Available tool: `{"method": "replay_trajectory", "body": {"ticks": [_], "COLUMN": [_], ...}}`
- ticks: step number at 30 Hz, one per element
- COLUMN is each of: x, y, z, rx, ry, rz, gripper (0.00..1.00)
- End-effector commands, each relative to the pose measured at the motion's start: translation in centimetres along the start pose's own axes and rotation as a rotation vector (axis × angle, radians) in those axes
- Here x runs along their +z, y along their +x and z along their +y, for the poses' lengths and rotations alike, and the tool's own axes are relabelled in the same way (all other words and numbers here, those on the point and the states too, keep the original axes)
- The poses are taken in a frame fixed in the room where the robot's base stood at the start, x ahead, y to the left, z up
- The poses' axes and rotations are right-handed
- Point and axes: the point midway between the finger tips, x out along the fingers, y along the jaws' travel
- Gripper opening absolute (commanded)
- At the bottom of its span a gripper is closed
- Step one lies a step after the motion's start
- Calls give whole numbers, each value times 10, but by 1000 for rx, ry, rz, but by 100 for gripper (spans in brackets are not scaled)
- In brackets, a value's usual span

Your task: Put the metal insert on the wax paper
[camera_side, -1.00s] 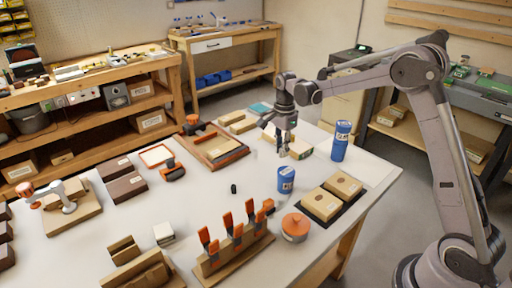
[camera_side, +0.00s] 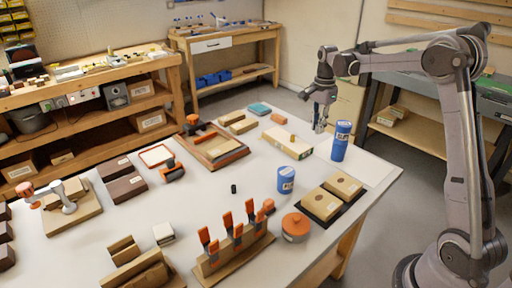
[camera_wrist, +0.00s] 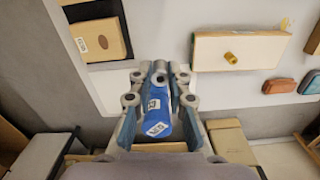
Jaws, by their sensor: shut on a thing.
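My gripper (camera_side: 321,123) is above the far right part of the table, just left of the tall blue can. Its fingers, also in the wrist view (camera_wrist: 159,76), are closed on a small silvery piece (camera_wrist: 158,67), which looks like the metal insert. It is too small to make out clearly, and the fingers partly hide it. I cannot clearly pick out the wax paper; a paler flat patch (camera_side: 370,169) lies at the table's right end.
The tall blue can (camera_side: 341,141) stands close to my gripper. A pale box with a yellow knob (camera_side: 287,142) lies to its left. A shorter blue can (camera_side: 286,180), a black tray with tan boxes (camera_side: 322,209) and an orange-lidded tub (camera_side: 295,228) stand nearer.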

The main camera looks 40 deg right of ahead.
Motion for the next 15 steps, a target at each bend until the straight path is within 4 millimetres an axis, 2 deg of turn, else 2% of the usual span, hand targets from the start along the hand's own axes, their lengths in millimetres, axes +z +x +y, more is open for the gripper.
{"method": "replay_trajectory", "body": {"ticks": [1, 6, 11, 15], "x": [-23, -91, -148, -193], "y": [0, 0, 0, 0], "z": [9, 41, 78, 115], "rx": [0, 0, 0, 0], "ry": [15, 33, 51, 65], "rz": [0, 0, 0, 0], "gripper": [0, 0, 0, 0]}}
